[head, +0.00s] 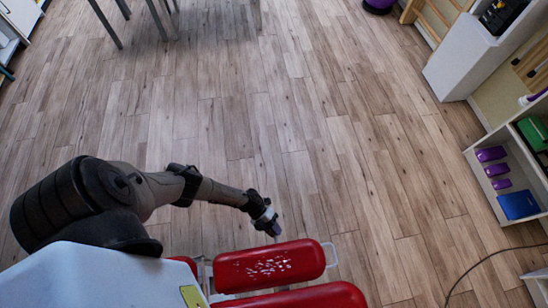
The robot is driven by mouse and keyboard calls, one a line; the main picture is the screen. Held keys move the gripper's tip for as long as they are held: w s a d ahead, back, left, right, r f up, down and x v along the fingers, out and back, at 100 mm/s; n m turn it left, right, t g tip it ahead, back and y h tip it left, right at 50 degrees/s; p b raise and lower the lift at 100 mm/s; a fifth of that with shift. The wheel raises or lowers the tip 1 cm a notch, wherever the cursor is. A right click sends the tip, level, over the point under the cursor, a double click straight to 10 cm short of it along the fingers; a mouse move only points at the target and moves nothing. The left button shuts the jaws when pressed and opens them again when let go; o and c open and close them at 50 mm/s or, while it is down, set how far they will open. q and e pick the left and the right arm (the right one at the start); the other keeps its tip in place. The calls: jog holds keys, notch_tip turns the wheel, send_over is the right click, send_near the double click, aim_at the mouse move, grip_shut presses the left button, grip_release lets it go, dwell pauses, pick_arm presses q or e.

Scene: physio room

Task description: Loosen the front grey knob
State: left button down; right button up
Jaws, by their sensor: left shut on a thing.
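My left gripper (273,229) reaches in from the left and points down at the far edge of a red padded bench (270,265). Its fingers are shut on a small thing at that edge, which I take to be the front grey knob. The fingers and the pad hide the knob, so I cannot see its shape or how far it is turned. The bench has red pads side by side, with a pale metal loop (331,254) at the right end. My right gripper is not in view.
A shelf unit (480,150) at the right holds purple weights (494,168), a blue box (518,204) and a green box (534,133). A dark cable (490,257) lies on the floor at lower right. Grey table legs (105,22) stand at the top left. The wooden floor between is clear.

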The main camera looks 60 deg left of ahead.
pick_arm(q)
jog(key=shift+w+r+n+g+y+p, duration=0.15)
jog(key=shift+r+n+g+y+p, duration=0.05)
jog(key=shift+n+g+y+p, duration=0.75)
jog(key=shift+f+n+g+y+p, duration=0.1)
jog(key=shift+n+g+y+p, duration=0.25)
jog(key=shift+g, duration=0.5)
jog(key=shift+n+g+y, duration=0.3)
jog(key=shift+g, duration=0.2)
jog(key=c, duration=1.1)
grip_release()
